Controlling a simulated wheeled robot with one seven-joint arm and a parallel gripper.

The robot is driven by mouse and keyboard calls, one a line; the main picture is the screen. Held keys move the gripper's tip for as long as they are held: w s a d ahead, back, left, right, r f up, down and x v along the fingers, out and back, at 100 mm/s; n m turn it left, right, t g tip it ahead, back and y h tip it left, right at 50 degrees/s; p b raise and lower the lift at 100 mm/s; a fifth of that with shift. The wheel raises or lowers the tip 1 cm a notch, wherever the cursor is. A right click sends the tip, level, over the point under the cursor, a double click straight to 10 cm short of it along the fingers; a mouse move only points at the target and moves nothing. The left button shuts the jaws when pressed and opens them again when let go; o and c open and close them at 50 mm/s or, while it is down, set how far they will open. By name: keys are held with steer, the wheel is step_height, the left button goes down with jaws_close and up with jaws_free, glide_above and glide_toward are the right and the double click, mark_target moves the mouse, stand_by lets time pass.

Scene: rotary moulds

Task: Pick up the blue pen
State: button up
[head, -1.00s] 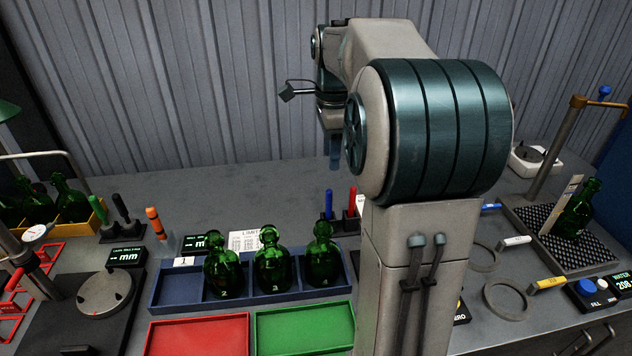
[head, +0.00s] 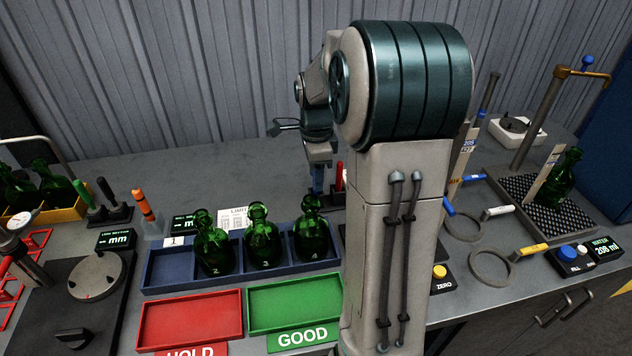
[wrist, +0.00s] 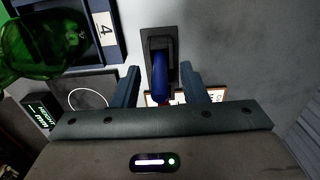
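The blue pen (wrist: 160,84) stands in a dark holder in the wrist view, seen from above. My gripper (wrist: 159,70) is open, with one finger on each side of the pen. A gap shows between the pen and each finger, so it is not gripped. In the head view my gripper (head: 317,172) is low over the pen holders behind the bottle rack. There the blue pen cannot be told apart from the bluish fingers.
A red pen (head: 339,176) stands just right of my gripper. The blue rack (head: 167,268) with green bottles (head: 262,240) is in front, bottle 4 nearest. A limit card (head: 236,218) stands behind the rack. The bench behind is clear.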

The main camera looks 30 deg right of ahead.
steer(key=shift+f, duration=0.35)
jaws_close()
steer(key=shift+r, duration=0.15)
